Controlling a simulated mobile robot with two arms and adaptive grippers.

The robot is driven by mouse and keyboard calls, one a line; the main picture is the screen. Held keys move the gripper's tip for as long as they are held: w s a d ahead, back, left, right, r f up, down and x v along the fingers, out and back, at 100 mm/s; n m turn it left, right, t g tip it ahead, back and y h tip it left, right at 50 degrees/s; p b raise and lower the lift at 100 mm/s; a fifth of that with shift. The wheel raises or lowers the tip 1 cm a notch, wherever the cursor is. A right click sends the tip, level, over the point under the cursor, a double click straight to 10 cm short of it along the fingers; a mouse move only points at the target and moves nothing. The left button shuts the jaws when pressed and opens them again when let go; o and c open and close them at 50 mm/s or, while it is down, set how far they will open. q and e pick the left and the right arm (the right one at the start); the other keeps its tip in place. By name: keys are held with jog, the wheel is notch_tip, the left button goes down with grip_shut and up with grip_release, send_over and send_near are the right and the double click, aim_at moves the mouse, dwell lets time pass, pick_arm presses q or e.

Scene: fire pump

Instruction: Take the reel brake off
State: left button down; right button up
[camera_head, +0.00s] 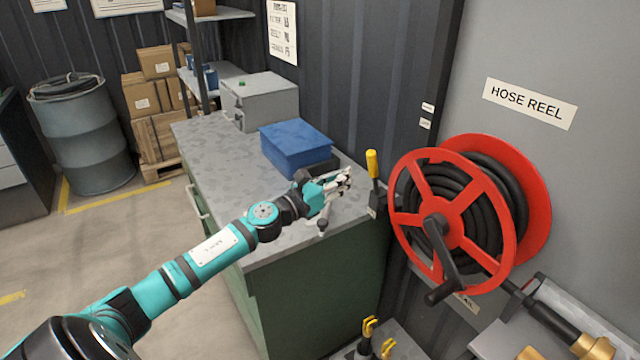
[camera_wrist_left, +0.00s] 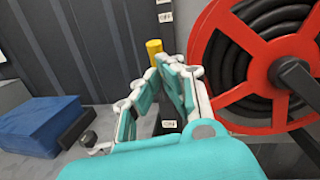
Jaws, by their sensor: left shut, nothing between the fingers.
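The red hose reel (camera_head: 507,240) with black hose is mounted on the grey wall under a HOSE REEL sign. The reel brake is a lever with a yellow handle (camera_head: 372,164), standing upright just left of the reel. Its yellow top also shows in the left wrist view (camera_wrist_left: 154,46), beyond the fingers. My left gripper (camera_head: 345,180) is shut and empty above the counter, a little left of the lever and apart from it in the head view. In the left wrist view the fingers (camera_wrist_left: 172,72) hide most of the lever's shaft. My right gripper is not in view.
A green cabinet with a grey top (camera_head: 215,150) stands below my left arm. It holds a blue box (camera_head: 296,146) and a grey case (camera_head: 262,100). A black crank (camera_head: 446,268) juts from the reel's front. Brass fittings (camera_head: 590,346) lie at the lower right.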

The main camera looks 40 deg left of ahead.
pick_arm(q)
jog(key=s+a+r+b, duration=0.1)
jog(key=s+a+r, duration=0.1)
jog(key=s, duration=0.3)
jog(key=shift+r, duration=0.5)
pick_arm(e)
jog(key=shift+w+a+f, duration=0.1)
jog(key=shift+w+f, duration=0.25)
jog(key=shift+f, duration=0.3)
